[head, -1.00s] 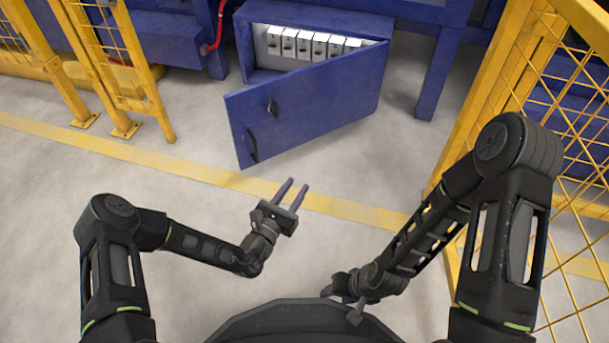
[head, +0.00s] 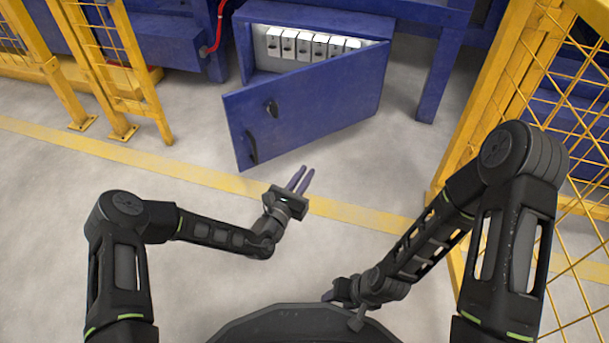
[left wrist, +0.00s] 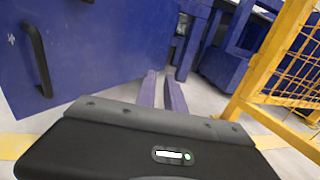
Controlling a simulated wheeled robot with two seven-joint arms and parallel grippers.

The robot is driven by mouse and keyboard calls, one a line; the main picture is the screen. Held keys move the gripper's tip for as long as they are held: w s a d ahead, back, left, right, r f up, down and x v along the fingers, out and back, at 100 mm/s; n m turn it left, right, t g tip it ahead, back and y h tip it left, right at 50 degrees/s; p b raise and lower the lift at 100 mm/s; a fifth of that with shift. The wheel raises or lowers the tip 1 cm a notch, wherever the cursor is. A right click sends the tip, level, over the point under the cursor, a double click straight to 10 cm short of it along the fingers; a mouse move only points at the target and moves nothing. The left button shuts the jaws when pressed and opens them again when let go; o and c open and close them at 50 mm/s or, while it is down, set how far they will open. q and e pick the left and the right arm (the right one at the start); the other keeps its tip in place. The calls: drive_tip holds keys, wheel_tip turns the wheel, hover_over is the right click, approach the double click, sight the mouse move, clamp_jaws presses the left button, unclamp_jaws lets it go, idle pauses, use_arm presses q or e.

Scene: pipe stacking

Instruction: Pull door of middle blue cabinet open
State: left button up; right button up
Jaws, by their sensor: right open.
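The blue cabinet (head: 262,30) stands at the top middle of the head view. Its blue door (head: 305,108) is swung partly open, hinged at the right, and a row of white switches (head: 310,46) shows inside. In the left wrist view the handle (left wrist: 37,60) is left of the fingers. My right gripper (head: 335,292) is low, near my base, open.
A yellow mesh fence (head: 545,110) stands at the right, close to my right arm. Yellow gate frames (head: 125,65) stand at the left. A yellow line (head: 200,173) crosses the grey floor, and the floor before the door is clear.

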use_arm(q)
clamp_jaws()
idle(0.9)
drive_tip(key=shift+o, duration=2.4)
unclamp_jaws()
drive_tip(key=p+v, duration=0.3)
drive_tip(key=v, duration=0.5)
drive_tip(key=shift+p, duration=0.35)
